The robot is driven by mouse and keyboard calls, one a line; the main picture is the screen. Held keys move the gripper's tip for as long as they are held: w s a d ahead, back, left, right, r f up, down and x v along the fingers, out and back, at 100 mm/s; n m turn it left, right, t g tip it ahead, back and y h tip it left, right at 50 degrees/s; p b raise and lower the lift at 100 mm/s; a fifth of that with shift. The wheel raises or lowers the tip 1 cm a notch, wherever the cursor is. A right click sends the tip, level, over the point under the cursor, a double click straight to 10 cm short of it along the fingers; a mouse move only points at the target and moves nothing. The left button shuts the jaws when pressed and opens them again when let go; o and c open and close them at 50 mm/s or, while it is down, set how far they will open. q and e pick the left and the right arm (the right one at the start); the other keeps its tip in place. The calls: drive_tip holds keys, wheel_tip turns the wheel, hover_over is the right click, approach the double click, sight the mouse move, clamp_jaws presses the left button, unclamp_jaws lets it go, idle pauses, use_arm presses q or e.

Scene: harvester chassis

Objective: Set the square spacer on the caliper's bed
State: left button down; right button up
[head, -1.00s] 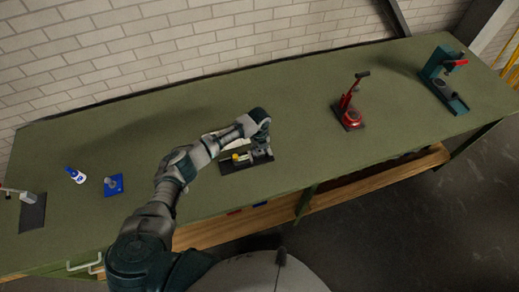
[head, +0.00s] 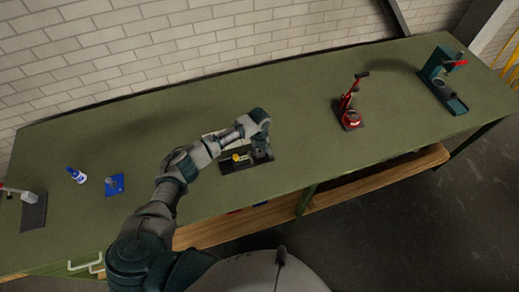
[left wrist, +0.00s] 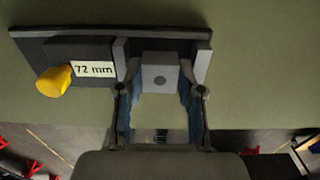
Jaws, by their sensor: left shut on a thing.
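The square spacer (left wrist: 160,80), a grey block with a round hole, is between the blue-padded fingers of my left gripper (left wrist: 160,95), which is shut on it. The caliper (left wrist: 65,44) is a dark bed with upright grey jaws, a yellow knob (left wrist: 53,80) and a "72 mm" label (left wrist: 94,69). In the left wrist view the spacer lies between the two jaws; I cannot tell whether it touches the bed. In the head view my left gripper (head: 262,148) is over the right part of the caliper (head: 240,166), and the spacer is not clearly visible. My right gripper is not in view.
On the green bench (head: 150,135), a red-handled tool (head: 351,115) and a teal press (head: 440,75) stand to the right. A blue-and-white bottle (head: 76,175), a blue block (head: 114,185) and a dark plate (head: 34,211) are at the left. The bench between is clear.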

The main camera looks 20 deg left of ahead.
use_arm(q)
drive_tip(key=shift+f, duration=0.2)
drive_tip(key=shift+f+b, duration=0.45)
drive_tip(key=shift+f, duration=0.15)
drive_tip(key=c, duration=0.7)
unclamp_jaws()
drive_tip(key=shift+o, duration=0.2)
drive_tip(key=shift+r, duration=0.1)
wheel_tip(320, 180, up, 12)
